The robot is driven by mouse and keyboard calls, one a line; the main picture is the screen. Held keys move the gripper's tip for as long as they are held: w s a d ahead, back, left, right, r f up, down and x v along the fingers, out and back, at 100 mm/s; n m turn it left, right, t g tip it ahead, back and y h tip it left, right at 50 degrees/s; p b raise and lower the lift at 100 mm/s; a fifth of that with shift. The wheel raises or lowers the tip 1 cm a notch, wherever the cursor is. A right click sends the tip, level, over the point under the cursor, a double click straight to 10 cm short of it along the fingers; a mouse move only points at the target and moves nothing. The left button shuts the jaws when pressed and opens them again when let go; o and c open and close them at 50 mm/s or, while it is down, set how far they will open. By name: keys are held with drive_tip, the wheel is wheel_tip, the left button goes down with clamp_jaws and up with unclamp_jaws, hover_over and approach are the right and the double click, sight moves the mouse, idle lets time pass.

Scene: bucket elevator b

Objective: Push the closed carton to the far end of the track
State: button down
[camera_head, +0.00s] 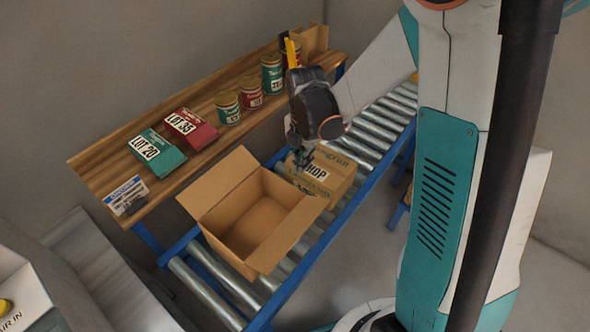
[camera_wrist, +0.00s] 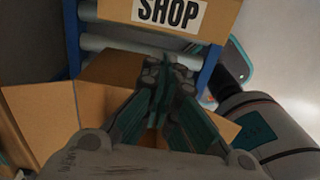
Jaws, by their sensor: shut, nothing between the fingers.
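The closed carton (camera_head: 330,177), a brown box with a white label ending in "HOP", sits on the roller track (camera_head: 375,127) just beyond an open carton. In the wrist view the closed carton (camera_wrist: 222,17) shows at the top with the label "SHOP". My gripper (camera_head: 303,158) is at the near left side of the closed carton, close to its top edge. In the wrist view my gripper (camera_wrist: 165,70) has its fingers together, pointing toward the closed carton, with nothing between them. I cannot tell whether the fingertips touch the carton.
An empty open carton (camera_head: 255,222) with raised flaps stands on the near rollers, right behind my gripper. A wooden shelf (camera_head: 100,175) along the wall holds several cans, a green box (camera_head: 157,152) and a red box (camera_head: 191,129). The rollers beyond the closed carton look clear.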

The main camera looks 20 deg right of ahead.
drive_tip(key=b, duration=0.4)
approach(303, 183)
drive_tip(key=s+f, duration=0.1)
drive_tip(key=s+a+f, duration=0.1)
drive_tip(key=f, duration=0.1)
drive_tip(key=s+f, duration=0.1)
drive_tip(key=f, duration=0.1)
drive_tip(key=shift+s+a+f, duration=0.1)
drive_tip(key=shift+a+f, duration=0.05)
drive_tip(key=shift+f, duration=0.1)
